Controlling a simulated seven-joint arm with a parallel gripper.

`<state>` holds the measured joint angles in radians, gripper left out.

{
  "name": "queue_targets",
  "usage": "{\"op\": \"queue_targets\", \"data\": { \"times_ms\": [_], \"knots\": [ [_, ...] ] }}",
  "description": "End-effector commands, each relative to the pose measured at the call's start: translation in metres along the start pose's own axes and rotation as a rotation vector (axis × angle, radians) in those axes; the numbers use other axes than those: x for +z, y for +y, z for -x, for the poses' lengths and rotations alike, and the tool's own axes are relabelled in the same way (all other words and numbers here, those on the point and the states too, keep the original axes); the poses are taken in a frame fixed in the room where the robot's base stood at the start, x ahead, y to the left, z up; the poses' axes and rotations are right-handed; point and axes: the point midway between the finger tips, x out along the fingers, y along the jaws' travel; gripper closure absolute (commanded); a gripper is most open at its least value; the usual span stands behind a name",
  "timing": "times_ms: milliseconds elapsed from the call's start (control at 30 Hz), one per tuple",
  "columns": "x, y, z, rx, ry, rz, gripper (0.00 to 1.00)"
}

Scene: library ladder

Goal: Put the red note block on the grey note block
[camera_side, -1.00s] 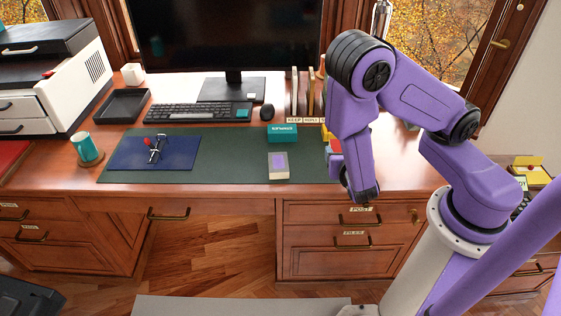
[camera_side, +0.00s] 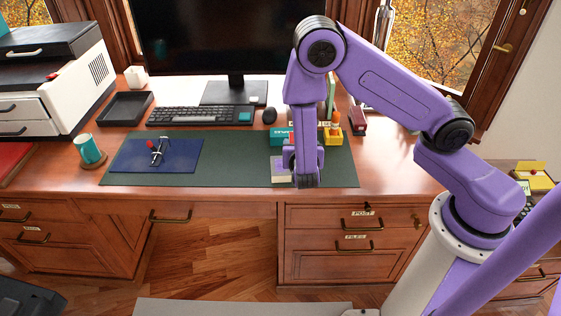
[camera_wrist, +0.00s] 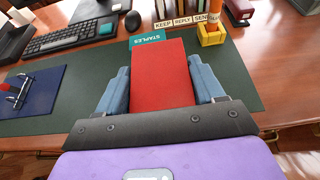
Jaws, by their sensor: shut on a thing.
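The red note block (camera_wrist: 160,75) is between the two blue-grey fingers of my gripper (camera_wrist: 162,88) in the wrist view. The fingers are shut on its sides. In the side view my gripper (camera_side: 305,182) hangs over the green desk mat, and the arm hides the red block. The grey note block (camera_side: 279,172) lies on the mat just left of my gripper, partly covered by it in that view. In the wrist view the grey block is hidden behind the red one. I cannot tell the height gap between the two blocks.
A teal staples box (camera_side: 279,136) stands behind the grey block. A yellow holder (camera_side: 333,136) is to the right, with a dark red object (camera_side: 357,121) beyond. Mat between folder and grey block (camera_side: 235,160) is clear.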

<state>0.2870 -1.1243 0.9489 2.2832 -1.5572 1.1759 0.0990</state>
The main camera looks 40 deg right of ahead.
Motion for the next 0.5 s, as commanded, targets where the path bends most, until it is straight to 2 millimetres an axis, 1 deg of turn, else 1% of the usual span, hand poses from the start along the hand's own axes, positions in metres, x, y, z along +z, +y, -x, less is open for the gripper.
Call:
{"op": "queue_targets", "data": {
  "times_ms": [33,100,233,400,500],
  "knots": [
    [-0.002,0.007,-0.009,-0.003,0.000,-0.003,0.64],
    [-0.004,0.018,-0.021,-0.004,-0.001,-0.004,0.64],
    [-0.021,0.030,-0.040,-0.005,0.000,0.001,0.64],
    [-0.036,0.044,-0.059,-0.002,0.000,0.000,0.64],
    [-0.040,0.048,-0.064,-0.001,0.000,0.001,0.64]
  ]
}}
